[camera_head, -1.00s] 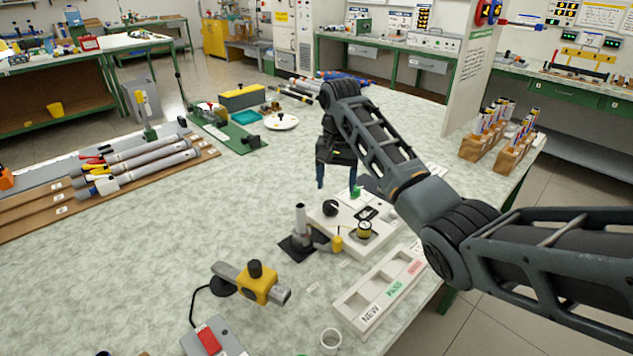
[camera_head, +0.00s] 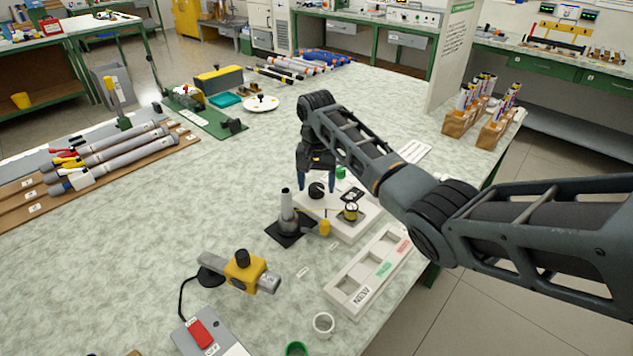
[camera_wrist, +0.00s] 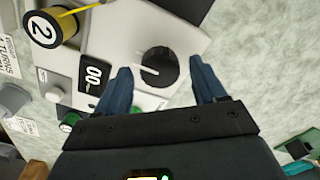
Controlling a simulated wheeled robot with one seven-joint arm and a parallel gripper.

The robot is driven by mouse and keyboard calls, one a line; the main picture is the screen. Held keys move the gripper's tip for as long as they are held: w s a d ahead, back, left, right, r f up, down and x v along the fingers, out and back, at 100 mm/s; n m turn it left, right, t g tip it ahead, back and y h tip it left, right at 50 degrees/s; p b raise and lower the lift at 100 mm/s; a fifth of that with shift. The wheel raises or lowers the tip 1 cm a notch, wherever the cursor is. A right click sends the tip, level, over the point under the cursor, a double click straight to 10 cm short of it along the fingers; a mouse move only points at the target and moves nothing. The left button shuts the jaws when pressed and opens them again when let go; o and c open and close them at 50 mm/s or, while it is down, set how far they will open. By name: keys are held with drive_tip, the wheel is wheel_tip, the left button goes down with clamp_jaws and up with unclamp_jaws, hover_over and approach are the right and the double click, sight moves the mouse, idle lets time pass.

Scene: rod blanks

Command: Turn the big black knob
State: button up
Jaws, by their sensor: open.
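The big black knob (camera_wrist: 159,67) is a round dial with a white pointer line, on a pale panel box (camera_head: 346,225). In the head view the knob (camera_head: 317,190) sits at the box's far left corner. My gripper (camera_wrist: 162,77) is open, its two blue fingers on either side of the knob in the wrist view. In the head view my gripper (camera_head: 316,182) is right at the knob. I cannot tell whether the fingers touch it. A small display (camera_wrist: 94,78) reading "00" is beside the knob.
A yellow-and-black part marked 2 (camera_wrist: 46,29) stands on the same box. A grey post on a black base (camera_head: 287,215) is close to the left. A sectioned white tray (camera_head: 345,298) and a yellow clamp device (camera_head: 243,275) are nearer.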

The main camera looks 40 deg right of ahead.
drive_tip(key=c, duration=1.1)
drive_tip(key=shift+o, duration=0.2)
